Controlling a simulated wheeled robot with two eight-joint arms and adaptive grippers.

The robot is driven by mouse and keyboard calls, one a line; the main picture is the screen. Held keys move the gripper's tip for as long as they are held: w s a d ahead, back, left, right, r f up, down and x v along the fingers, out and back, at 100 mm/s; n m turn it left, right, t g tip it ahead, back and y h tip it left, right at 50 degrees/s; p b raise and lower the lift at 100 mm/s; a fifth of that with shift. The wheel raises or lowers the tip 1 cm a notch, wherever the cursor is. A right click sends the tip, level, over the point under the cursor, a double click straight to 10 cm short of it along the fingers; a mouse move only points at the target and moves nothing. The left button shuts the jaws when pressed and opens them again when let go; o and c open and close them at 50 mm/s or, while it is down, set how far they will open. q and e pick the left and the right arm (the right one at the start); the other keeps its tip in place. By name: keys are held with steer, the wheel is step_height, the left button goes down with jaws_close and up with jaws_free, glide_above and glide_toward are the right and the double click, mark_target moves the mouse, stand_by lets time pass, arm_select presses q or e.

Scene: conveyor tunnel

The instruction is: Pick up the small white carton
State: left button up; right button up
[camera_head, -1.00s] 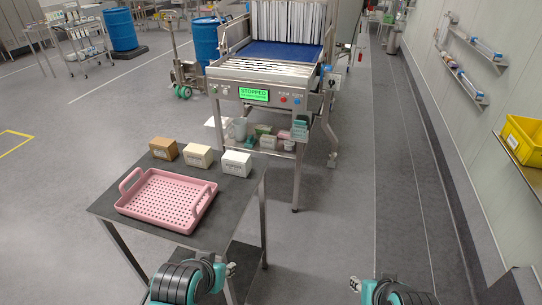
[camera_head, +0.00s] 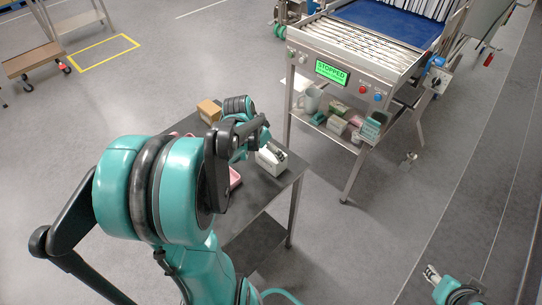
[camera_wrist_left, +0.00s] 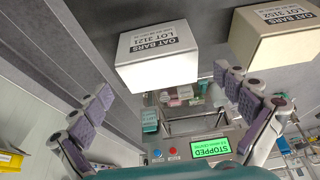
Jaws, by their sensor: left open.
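The small white carton (camera_wrist_left: 157,50), printed "OAT BARS LOT 3121", sits on the dark table in the left wrist view. In the head view the white carton (camera_head: 284,164) is near the table's right corner, partly covered by my left gripper (camera_head: 268,148). In the left wrist view my left gripper (camera_wrist_left: 170,112) is open, its two purple-padded fingers spread wide. Nothing is between the pads, and the carton appears ahead of them. My right gripper (camera_head: 432,275) is at the lower right over the floor; its jaw state is unclear.
A cream carton (camera_wrist_left: 275,37) stands beside the white one. A brown carton (camera_head: 209,111) is farther left. A pink tray (camera_head: 235,178) is mostly hidden by my arm. The stopped conveyor (camera_head: 352,60) stands behind, with items on its lower shelf.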

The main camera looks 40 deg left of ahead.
arm_select(q)
steer(key=shift+b+x, duration=0.5)
steer(key=shift+x, duration=0.7)
steer(key=b+x, duration=0.1)
steer(key=x, duration=0.1)
steer(key=b+x, duration=0.1)
steer(key=x, duration=0.2)
steer(key=shift+w+b, duration=0.35)
steer(key=shift+r, duration=0.15)
steer(key=shift+c, duration=0.6)
steer(key=shift+s, duration=0.1)
steer(key=c, duration=1)
